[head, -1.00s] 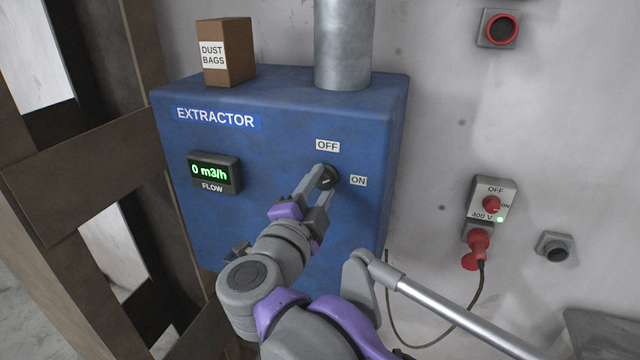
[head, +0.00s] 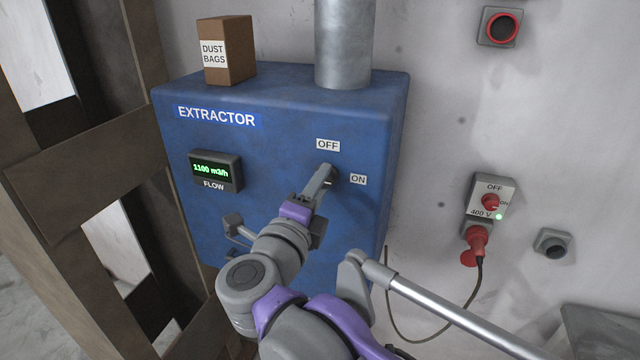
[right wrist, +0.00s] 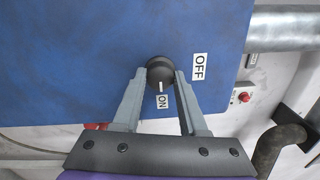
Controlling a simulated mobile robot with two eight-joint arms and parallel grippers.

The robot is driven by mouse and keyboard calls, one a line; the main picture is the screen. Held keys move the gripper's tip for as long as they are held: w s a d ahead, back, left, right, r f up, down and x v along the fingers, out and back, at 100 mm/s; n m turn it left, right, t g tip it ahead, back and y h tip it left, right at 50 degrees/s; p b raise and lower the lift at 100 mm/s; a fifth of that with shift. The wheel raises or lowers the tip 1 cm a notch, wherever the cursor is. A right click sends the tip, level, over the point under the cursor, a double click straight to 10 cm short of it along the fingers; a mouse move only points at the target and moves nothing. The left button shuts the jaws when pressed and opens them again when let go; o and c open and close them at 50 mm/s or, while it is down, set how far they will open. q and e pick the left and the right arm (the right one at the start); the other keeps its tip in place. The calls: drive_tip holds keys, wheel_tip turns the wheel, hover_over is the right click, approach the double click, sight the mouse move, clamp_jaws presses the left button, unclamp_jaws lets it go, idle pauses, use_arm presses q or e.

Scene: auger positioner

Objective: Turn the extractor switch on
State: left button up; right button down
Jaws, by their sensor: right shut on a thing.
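The blue extractor box (head: 270,215) is on the wall, with a black rotary switch (head: 329,176) on its front between the OFF label (head: 328,145) and the ON label (head: 358,180). My right gripper (head: 324,180) is shut on the switch knob. In the right wrist view the knob (right wrist: 159,71) sits between the two fingers, and its white mark points at the ON label (right wrist: 163,101). The flow display (head: 214,170) reads 1100 m3/h in green. My left gripper is not in view.
A dust bags carton (head: 228,50) and a grey pipe (head: 343,45) stand on top of the box. To the right are a 400 V switch (head: 491,200) with a lit green lamp and a red plug (head: 476,241). A wooden frame (head: 85,165) stands at the left.

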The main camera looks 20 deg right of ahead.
idle(0.3)
drive_tip(key=shift+c, duration=2.2)
unclamp_jaws()
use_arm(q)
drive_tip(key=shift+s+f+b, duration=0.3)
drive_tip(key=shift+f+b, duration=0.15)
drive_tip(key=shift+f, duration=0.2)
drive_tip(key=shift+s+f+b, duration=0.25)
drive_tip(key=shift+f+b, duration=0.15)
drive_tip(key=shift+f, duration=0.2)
use_arm(e)
drive_tip(key=v, duration=1.1)
drive_tip(key=shift+w, duration=0.1)
